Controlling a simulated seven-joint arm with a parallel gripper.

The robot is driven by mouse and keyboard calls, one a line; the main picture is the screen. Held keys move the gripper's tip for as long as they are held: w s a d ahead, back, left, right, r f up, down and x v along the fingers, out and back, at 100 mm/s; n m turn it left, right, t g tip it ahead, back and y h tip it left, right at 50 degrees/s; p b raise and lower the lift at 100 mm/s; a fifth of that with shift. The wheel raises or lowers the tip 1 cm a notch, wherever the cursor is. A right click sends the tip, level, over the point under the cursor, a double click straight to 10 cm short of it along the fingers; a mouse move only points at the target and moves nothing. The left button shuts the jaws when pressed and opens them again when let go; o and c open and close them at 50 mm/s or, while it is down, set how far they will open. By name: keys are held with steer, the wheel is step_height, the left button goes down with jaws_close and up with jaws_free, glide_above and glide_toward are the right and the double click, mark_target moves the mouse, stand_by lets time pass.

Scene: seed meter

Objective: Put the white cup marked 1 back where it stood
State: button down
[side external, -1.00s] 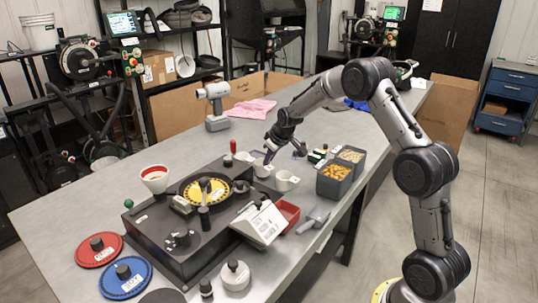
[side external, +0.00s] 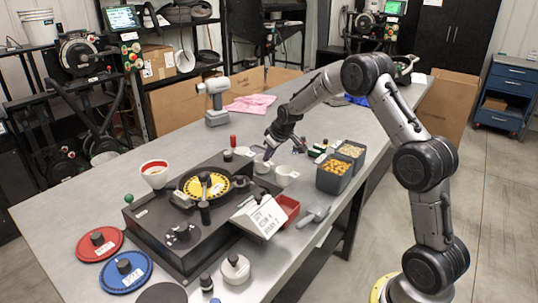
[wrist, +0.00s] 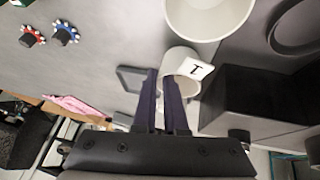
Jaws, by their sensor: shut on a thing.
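The white cup marked 1 (wrist: 180,60) shows in the wrist view, tilted in the picture, with a dark mark on a white label. My gripper (wrist: 166,75) is shut on its near side; the exact contact is partly hidden by the fingers. In the side view my gripper (side external: 268,157) points down at a white cup (side external: 262,168) beside the black machine. I cannot tell there whether the cup touches the table. A second white cup (side external: 285,176) stands just to the right; a larger white round vessel (wrist: 208,14) shows at the top of the wrist view.
The black seed meter (side external: 165,235) with its yellow disc (side external: 205,187) is to the left. Grey bins (side external: 335,179) stand close on the right.

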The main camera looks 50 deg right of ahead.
steer(key=shift+f, duration=0.3)
steer(key=c, duration=0.7)
jaws_free()
steer(key=shift+o, duration=0.2)
steer(key=shift+r, duration=3.05)
